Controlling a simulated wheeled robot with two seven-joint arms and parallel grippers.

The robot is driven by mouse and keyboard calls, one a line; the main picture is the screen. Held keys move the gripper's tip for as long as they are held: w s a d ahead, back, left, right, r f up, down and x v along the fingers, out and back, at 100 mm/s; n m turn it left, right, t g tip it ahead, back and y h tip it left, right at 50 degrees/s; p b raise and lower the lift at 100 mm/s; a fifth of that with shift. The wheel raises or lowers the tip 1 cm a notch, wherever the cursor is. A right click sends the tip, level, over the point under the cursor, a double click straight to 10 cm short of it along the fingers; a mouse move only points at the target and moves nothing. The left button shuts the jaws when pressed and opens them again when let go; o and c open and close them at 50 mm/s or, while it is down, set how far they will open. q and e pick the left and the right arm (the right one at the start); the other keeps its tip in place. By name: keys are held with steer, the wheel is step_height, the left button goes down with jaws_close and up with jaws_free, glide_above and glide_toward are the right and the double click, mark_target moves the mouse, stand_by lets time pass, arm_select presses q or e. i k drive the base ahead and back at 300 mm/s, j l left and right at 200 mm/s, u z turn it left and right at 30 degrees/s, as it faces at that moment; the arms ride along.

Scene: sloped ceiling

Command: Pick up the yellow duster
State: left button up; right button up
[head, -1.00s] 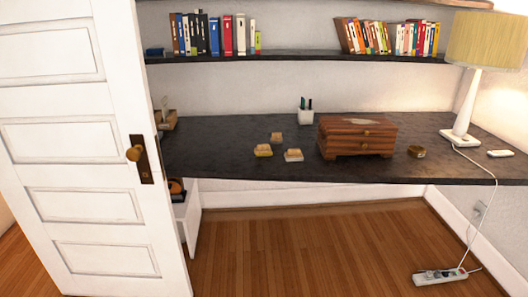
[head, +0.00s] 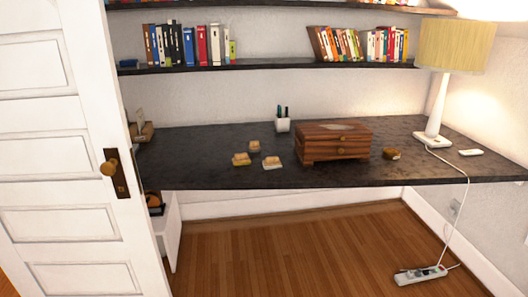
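Three small dusters with wooden-looking tops sit close together on the dark desk, left of the wooden box in the head view. The yellow duster (head: 241,160) is the leftmost, with a yellow lower part. A white-based duster (head: 272,163) lies to its right, nearer the box. A brownish duster (head: 254,146) lies behind them. They look apart from one another. Neither of my grippers is in view.
The dark desk (head: 200,170) also holds a wooden box (head: 333,142), a pen cup (head: 283,125), a small round brown object (head: 391,154) and a lamp (head: 435,105). A white door (head: 60,150) stands at left. A power strip (head: 420,275) lies on the floor.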

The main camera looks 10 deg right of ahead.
mark_target(240, 160)
steer(key=i+l+u, duration=0.1)
steer(key=u, duration=0.2)
steer(key=l+u, duration=0.1)
steer(key=u, duration=0.25)
steer(key=i+l+u, duration=0.15)
steer(key=l, duration=0.25)
steer(key=i+l+u, duration=0.15)
steer(key=l, duration=0.3)
steer(key=i+l+u, duration=0.15)
steer(key=l, duration=0.3)
steer(key=i+l, duration=0.1)
steer(key=l, duration=0.95)
steer(key=i+l+u, duration=0.1)
steer(key=l, duration=0.45)
